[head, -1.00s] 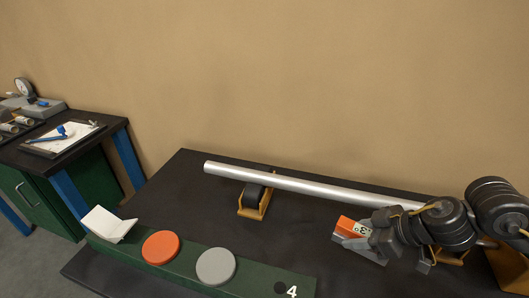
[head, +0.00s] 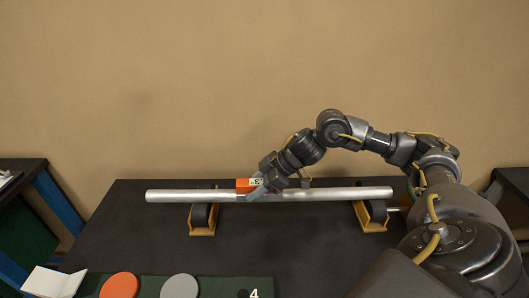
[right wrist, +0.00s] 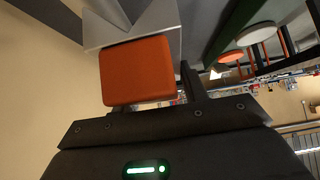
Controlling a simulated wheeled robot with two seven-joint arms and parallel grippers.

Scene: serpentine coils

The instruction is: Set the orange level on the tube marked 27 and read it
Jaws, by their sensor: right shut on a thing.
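A long silver tube (head: 335,195) lies level across two stands in the head view. I see no number on it. The orange level (head: 243,184), with a small black-and-white readout and a grey V-shaped base, is at the tube, left of its middle. Its base overlaps the tube in the picture; I cannot tell whether it rests on it. My right gripper (head: 270,185) is shut on the level. In the right wrist view the orange block (right wrist: 137,72) and its grey base (right wrist: 130,25) fill the space before the gripper. My left gripper is not in view.
The tube's stands, left (head: 203,218) and right (head: 370,217), are ochre with dark rollers. In front lies a green strip with an orange disc (head: 119,286), a grey disc (head: 180,287) and a white folded card (head: 53,283). The dark table (head: 290,245) is clear in the middle.

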